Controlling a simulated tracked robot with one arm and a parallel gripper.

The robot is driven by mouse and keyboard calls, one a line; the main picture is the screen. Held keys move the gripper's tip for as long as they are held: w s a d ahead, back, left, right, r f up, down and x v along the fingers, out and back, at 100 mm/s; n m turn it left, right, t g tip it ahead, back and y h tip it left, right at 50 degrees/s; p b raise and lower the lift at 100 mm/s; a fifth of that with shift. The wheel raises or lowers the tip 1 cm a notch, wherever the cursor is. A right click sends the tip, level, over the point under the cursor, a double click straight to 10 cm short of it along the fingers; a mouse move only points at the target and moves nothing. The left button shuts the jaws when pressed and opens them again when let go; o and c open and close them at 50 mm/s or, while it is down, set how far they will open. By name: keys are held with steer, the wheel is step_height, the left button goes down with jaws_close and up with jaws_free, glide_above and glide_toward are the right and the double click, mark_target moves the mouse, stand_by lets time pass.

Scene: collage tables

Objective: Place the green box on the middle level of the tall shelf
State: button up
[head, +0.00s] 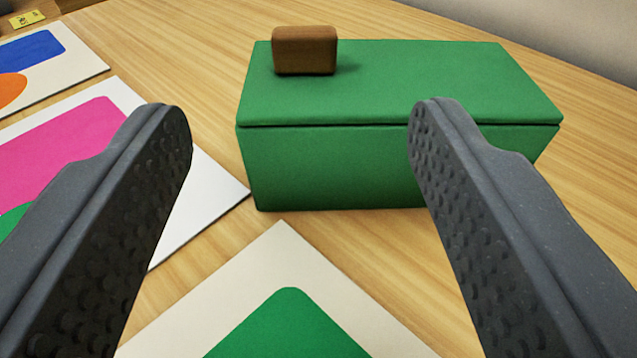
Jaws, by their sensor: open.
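The green box (330,165) stands on the wooden table, with a lid seam along its front upper edge. A small brown block (305,50) rests on top of it, toward the left back. My gripper (295,110) is open and empty, its two dark fingers spread wide in front of the box. The right finger overlaps the front right part of the box in the picture, and the left finger is left of the box. I cannot tell whether the right finger touches it. The tall shelf is not in view.
Collage cards lie on the wooden table (190,70): one with a green shape (290,330) in front, one with a pink shape (60,145) at left, one with blue and orange shapes (30,50) behind that. A yellow label (27,19) shows at the top left.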

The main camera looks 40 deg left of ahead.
mark_target(303, 43)
steer(key=b+x, duration=0.1)
steer(key=x, duration=0.7)
steer(key=shift+w, duration=0.2)
steer(key=b+x, duration=0.1)
steer(key=x, duration=0.3)
steer(key=shift+a+f, duration=0.1)
steer(key=shift+f, duration=0.1)
steer(key=shift+w+a, duration=0.35)
steer(key=shift+w, duration=0.05)
jaws_close()
